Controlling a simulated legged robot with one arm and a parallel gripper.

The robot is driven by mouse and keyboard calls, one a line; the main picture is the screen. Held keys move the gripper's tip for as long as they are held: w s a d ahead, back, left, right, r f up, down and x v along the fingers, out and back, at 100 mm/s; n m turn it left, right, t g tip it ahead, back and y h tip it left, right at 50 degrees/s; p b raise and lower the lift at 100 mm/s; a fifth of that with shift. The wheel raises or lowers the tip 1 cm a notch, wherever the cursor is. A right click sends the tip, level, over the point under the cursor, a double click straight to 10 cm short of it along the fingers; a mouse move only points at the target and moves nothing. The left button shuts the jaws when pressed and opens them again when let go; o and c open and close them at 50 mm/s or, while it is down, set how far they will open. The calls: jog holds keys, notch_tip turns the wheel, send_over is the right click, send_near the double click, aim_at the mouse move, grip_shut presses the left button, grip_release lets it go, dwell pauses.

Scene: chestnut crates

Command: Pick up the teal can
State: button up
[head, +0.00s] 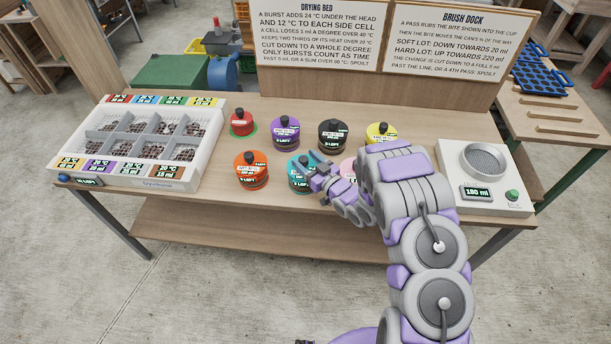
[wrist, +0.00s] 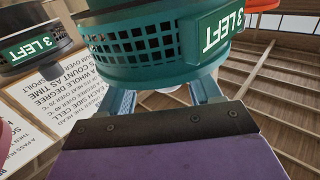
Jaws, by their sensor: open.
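The teal can (head: 297,184) stands in the front row on the wooden bench, with a dark knob on its lid. My gripper (head: 318,168) is at its right side in the head view and hides part of it. In the wrist view the teal can (wrist: 135,45) fills the upper middle, with its perforated band and a "3 LEFT" label. My gripper (wrist: 165,100) is open there, its two blue fingers reaching toward the can. The picture does not clearly show whether they touch it.
An orange can (head: 251,172) stands left of it, and a pink can (head: 347,168) right, mostly behind my arm. Red (head: 241,124), purple (head: 285,135), black (head: 333,137) and yellow (head: 380,134) cans stand behind. The drying bed (head: 205,150) is left; the brush dock (head: 510,200) reads 180 ml.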

jog(key=shift+w+a, duration=0.2)
jog(key=shift+a, duration=0.65)
jog(key=shift+c, duration=1)
jog(key=shift+d, duration=0.4)
jog(key=c, duration=0.9)
jog(key=shift+a, duration=0.25)
grip_shut()
jog(key=shift+d, duration=0.1)
